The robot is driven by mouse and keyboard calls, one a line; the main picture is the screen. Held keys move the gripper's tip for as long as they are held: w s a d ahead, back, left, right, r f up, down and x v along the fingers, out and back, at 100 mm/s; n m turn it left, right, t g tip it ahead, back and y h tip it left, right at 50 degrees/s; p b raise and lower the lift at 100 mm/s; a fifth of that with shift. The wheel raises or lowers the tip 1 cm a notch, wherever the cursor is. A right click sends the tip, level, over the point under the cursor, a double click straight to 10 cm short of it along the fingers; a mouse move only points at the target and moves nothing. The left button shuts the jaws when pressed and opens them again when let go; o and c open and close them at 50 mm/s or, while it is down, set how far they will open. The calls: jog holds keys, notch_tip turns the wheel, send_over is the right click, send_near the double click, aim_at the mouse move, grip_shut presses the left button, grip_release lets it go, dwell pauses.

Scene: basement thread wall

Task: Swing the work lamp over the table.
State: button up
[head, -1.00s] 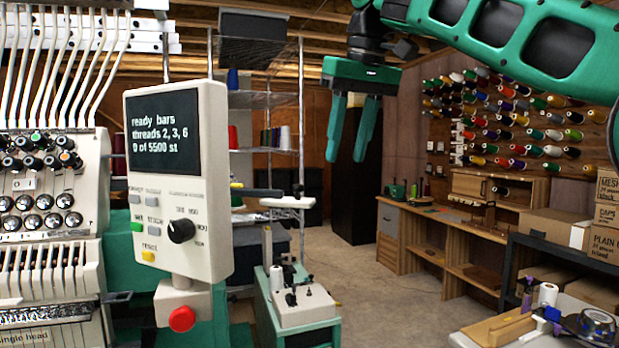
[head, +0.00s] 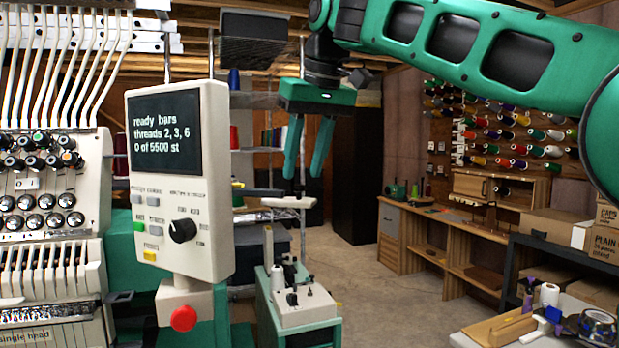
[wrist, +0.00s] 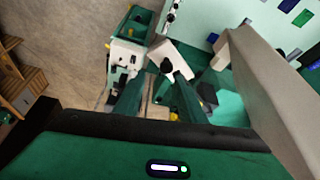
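I cannot identify the work lamp for certain. A slim black bar (head: 258,192) with a pale flat piece (head: 288,202) beside it reaches out from behind the control panel in the head view and may be part of it. My gripper (head: 307,165) is open and empty, fingers pointing down, above and slightly right of that bar. In the wrist view my gripper (wrist: 158,95) shows spread fingers over a pale block (wrist: 172,60) with a dark knob. A green-sided stand (head: 275,318) with a white machine top (head: 303,306) stands below in the head view.
A control panel (head: 180,180) with a red button stands close at left, by the embroidery machine (head: 45,200). A dark box (head: 254,38) hangs near the ceiling. A wooden bench (head: 440,235) and thread wall (head: 500,125) are at right. Open floor (head: 385,290) lies between.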

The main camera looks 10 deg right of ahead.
jog(key=shift+x, duration=1.15)
jog(key=shift+s+d+f, duration=0.15)
jog(key=shift+d+f, duration=0.05)
jog(key=c, duration=0.8)
grip_shut()
jog(key=shift+d, duration=0.15)
